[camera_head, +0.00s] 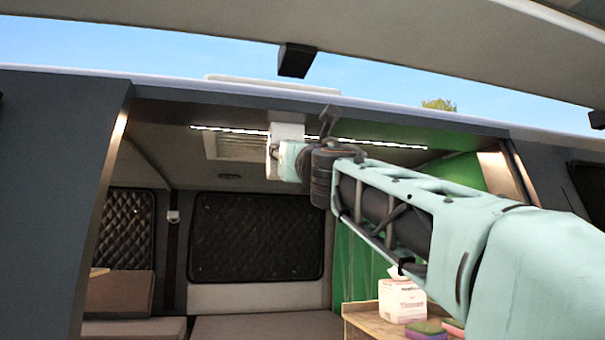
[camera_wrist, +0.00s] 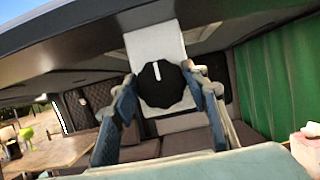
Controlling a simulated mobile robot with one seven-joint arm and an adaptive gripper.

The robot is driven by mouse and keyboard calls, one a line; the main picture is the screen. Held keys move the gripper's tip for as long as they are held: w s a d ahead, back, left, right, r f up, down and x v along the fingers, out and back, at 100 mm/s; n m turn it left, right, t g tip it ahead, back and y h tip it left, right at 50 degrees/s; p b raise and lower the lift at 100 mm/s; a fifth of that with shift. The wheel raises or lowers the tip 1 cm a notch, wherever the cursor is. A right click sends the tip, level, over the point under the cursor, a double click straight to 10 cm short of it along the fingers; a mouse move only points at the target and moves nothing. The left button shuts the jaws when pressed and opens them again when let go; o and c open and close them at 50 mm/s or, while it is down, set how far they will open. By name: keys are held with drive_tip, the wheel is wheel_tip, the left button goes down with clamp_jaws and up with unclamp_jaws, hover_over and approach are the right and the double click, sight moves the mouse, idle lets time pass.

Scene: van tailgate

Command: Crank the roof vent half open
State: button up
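A black round knob (camera_wrist: 160,86) with a white mark pointing up sits on a white panel (camera_wrist: 150,42) in the wrist view. My gripper (camera_wrist: 161,80) is open, with one finger on each side of the knob. A small gap shows between the left finger and the knob; whether the right finger touches it I cannot tell. In the head view, the roof vent (camera_head: 236,146) is a pale slatted panel in the ceiling. The white panel (camera_head: 286,130) shows beside it, and my wrist hides the knob there.
A light strip (camera_head: 225,129) runs along the ceiling close to my arm. A green curtain (camera_wrist: 268,80) hangs at the right. A tissue box (camera_head: 401,300) and sponges (camera_head: 428,328) stand on a wooden surface below my arm. A table (camera_wrist: 48,154) is at the lower left.

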drive_tip(key=c, duration=0.3)
drive_tip(key=shift+c, duration=0.2)
drive_tip(key=shift+m, duration=0.3)
drive_tip(key=m+g+h+p, duration=0.2)
drive_tip(key=m+p, duration=0.1)
drive_tip(key=m, duration=0.6)
drive_tip(key=m+g+h+p, duration=0.2)
drive_tip(key=m+p, duration=0.1)
drive_tip(key=m, duration=0.7)
drive_tip(key=m+g+h+p, duration=0.2)
drive_tip(key=m+p, duration=0.1)
drive_tip(key=m, duration=0.7)
drive_tip(key=shift+g, duration=0.3)
